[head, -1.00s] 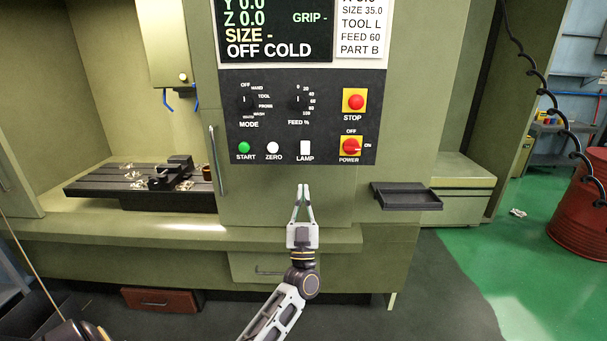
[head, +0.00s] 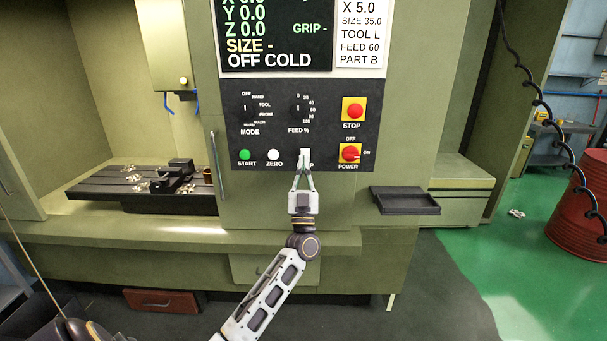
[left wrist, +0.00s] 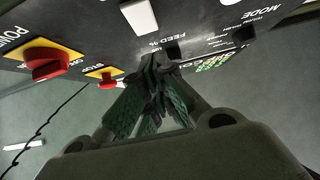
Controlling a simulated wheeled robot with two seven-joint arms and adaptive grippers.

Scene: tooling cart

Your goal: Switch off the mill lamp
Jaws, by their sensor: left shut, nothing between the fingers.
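The white lamp switch (head: 305,153) sits in the bottom row of the mill's dark control panel (head: 270,90), between the ZERO button and the POWER knob. My left gripper (head: 304,163) is shut and empty, with its fingertips just in front of the switch's lower part. The fingers hide most of the LAMP label. In the left wrist view the white switch (left wrist: 139,16) shows beyond the closed fingertips (left wrist: 157,65). I cannot tell whether they touch the panel. My right gripper is not in view.
The green START button (head: 245,155), white ZERO button (head: 273,155), red POWER knob (head: 350,153) and red STOP button (head: 354,110) are close by. A black tray (head: 405,201) juts out at the lower right. The mill bed (head: 110,185) is at the left.

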